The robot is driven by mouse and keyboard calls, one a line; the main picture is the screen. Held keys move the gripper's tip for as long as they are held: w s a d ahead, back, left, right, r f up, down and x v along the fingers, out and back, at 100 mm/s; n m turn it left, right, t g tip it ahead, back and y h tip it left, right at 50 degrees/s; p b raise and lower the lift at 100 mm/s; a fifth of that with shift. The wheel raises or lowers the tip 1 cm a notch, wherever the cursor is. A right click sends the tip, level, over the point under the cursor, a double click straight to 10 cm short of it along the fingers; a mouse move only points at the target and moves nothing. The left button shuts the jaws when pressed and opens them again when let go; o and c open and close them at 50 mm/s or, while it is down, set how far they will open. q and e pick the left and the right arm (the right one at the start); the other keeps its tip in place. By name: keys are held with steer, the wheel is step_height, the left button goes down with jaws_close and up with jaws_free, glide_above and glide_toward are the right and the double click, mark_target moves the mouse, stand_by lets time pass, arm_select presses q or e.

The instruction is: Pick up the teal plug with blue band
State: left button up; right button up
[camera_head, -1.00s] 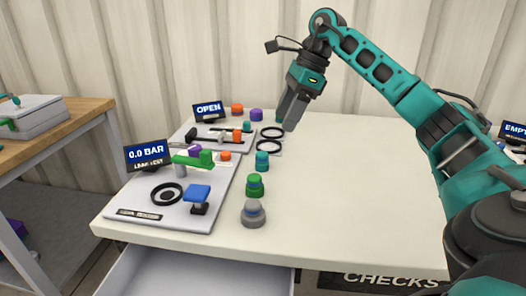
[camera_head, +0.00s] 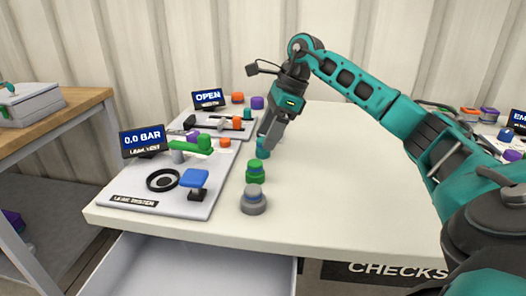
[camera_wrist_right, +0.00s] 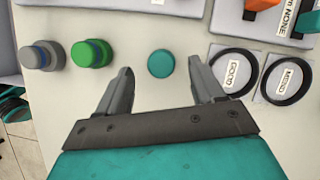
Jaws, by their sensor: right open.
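The teal plug (camera_head: 263,153) stands upright on the table, at the back end of a row with a green plug (camera_head: 255,170) and a grey plug (camera_head: 253,200). My right gripper (camera_head: 268,140) is just above and behind the teal plug and partly covers it. In the right wrist view, the teal plug (camera_wrist_right: 160,63) shows as a round teal top between the two spread, empty fingers (camera_wrist_right: 161,75). Its blue band cannot be made out there. My left gripper is not in view.
Left of the plugs is the leak test panel (camera_head: 130,190) with a green lever (camera_head: 190,147) and blue knob (camera_head: 194,178). Black rings (camera_wrist_right: 235,72) lie close to the right finger in the wrist view. The table's right side is clear.

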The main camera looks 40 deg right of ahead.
mark_target(261, 153)
steer(key=x, duration=0.3)
steer(key=shift+w+b, duration=0.1)
steer(key=shift+b, duration=0.25)
steer(key=c, duration=1.2)
steer(key=shift+o, duration=0.2)
steer(key=shift+r, duration=0.1)
